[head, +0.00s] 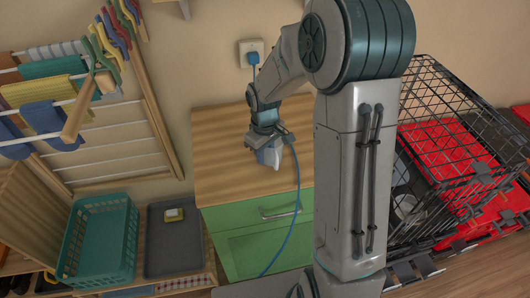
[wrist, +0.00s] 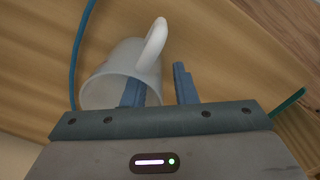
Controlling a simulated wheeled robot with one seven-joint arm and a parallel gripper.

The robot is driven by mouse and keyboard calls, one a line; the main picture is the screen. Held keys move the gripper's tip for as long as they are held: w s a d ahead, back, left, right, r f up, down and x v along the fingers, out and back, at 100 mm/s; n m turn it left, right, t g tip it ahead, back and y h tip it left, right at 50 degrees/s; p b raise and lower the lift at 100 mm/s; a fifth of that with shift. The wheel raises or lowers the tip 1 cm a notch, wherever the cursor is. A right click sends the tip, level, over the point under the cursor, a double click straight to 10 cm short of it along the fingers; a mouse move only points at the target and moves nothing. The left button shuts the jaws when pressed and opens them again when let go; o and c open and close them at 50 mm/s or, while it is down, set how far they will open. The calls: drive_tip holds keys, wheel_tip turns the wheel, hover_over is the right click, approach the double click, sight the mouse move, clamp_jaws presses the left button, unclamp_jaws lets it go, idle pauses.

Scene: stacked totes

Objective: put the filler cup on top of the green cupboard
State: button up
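The filler cup (wrist: 130,68), a translucent whitish cup with a white loop handle, lies tilted just past my fingers in the wrist view. Its open rim faces my gripper. My gripper (wrist: 160,90) has its two blue fingers apart with a gap between them. The left finger overlaps the cup's rim; I cannot tell whether it touches. In the head view my gripper (head: 266,148) is low over the wooden top of the green cupboard (head: 245,248), and a pale shape there seems to be the cup (head: 270,157). Whether the cup rests on the top is unclear.
A blue cord (head: 298,190) runs over the cupboard's front edge. A socket with a blue plug (head: 252,52) is on the wall behind. A teal basket (head: 100,240) and grey tray (head: 175,240) stand left. A black wire crate (head: 450,130) stands right. The cupboard top's left part is clear.

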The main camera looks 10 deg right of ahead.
wheel_tip(320, 180, up, 11)
drive_tip(key=shift+b, duration=0.45)
drive_tip(key=s+d+r+m+t, duration=0.1)
drive_tip(key=s+r+m, duration=0.1)
drive_tip(key=s, duration=0.8)
drive_tip(key=s+d+r+m+t, duration=0.1)
drive_tip(key=s+m, duration=0.3)
drive_tip(key=s, duration=0.5)
drive_tip(key=shift+s+r+m+t, duration=0.4)
drive_tip(key=shift+r+t, duration=0.1)
drive_tip(key=shift+d, duration=0.15)
